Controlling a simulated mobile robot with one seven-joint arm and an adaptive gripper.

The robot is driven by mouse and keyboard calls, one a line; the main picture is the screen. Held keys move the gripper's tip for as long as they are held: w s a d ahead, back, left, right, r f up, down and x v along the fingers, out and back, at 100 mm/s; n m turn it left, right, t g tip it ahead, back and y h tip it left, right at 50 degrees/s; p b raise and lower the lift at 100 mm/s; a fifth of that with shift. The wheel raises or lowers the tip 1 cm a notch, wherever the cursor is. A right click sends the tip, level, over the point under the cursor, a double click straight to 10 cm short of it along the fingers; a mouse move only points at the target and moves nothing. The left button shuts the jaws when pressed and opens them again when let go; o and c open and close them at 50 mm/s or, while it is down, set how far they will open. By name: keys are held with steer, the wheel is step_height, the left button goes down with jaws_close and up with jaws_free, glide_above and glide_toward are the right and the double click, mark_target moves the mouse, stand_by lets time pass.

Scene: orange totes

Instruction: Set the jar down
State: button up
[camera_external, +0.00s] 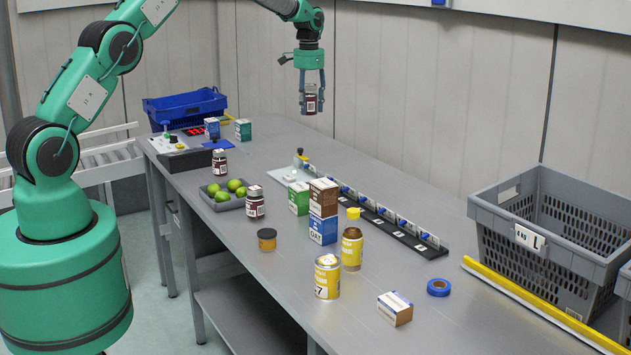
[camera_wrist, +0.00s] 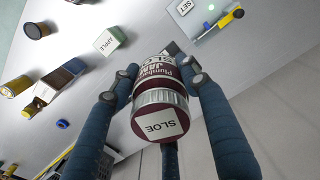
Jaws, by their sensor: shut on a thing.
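My gripper (camera_external: 311,91) is high above the far part of the grey workbench (camera_external: 420,190), near the back wall. It is shut on a dark red jar (camera_external: 311,104), which hangs upright between the fingers, clear of the bench. In the wrist view the jar (camera_wrist: 160,95) has a silver-rimmed lid with a white label reading SLOE, and the gripper's blue fingers (camera_wrist: 160,85) close around it. Two similar dark jars stand on the bench: one (camera_external: 220,164) beyond the lime tray (camera_external: 222,205), the other (camera_external: 255,203) at the tray's right side.
A black rail with several pockets (camera_external: 400,235) runs along the bench. A blue crate (camera_external: 185,107) is at the far left; a grey crate (camera_external: 545,235) is right.

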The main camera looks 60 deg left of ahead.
steer(key=w+d+m+b, duration=0.1)
steer(key=w+d+m, duration=0.3)
steer(key=d, duration=1.7)
steer(key=w+d+m, duration=0.3)
steer(key=d, duration=1.7)
steer(key=s+d+m, duration=0.2)
steer(key=s+d, duration=0.2)
steer(key=d, duration=0.9)
steer(key=s+d+m+b, duration=0.1)
steer(key=s+d+m, duration=0.15)
steer(key=d, duration=1.05)
steer(key=s+d+m, duration=0.2)
steer(key=s+d, duration=0.2)
steer(key=d, duration=0.9)
step_height(320, 180, down, 18)
steer(key=shift+s, duration=0.3)
steer(key=shift+f, duration=3.15)
steer(key=shift+f, duration=0.1)
